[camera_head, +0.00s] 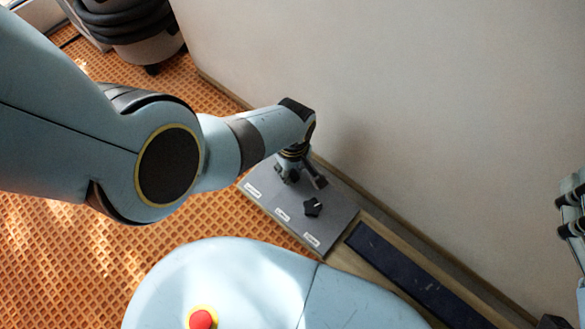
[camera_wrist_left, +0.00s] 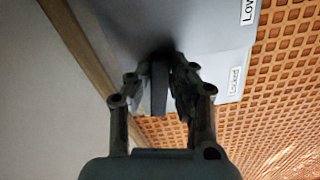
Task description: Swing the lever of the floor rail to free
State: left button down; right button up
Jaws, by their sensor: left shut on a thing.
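A grey panel (camera_head: 338,222) with several white labels lies low beside the wall. A black knob (camera_head: 313,206) stands on it. My left gripper (camera_head: 300,181) reaches down to the far end of the panel. In the left wrist view its fingers (camera_wrist_left: 162,90) are closed around a dark upright bar, the lever (camera_wrist_left: 159,88), near a label reading "Locked" (camera_wrist_left: 235,81). Another label, cut off, begins "Low" (camera_wrist_left: 249,11). The lever's base is partly hidden by the fingers. Part of my right arm (camera_head: 572,215) shows at the right edge; its jaw state is unclear.
A pale wall (camera_head: 400,90) runs close along the panel. A dark blue strip (camera_head: 420,278) in a wooden frame lies to the panel's right. An orange grid-patterned floor (camera_head: 215,225) is open to the left. A grey container with black hoses (camera_head: 140,30) stands at the top left.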

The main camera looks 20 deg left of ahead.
pick_arm(q)
jog(key=c, duration=1.2)
grip_release()
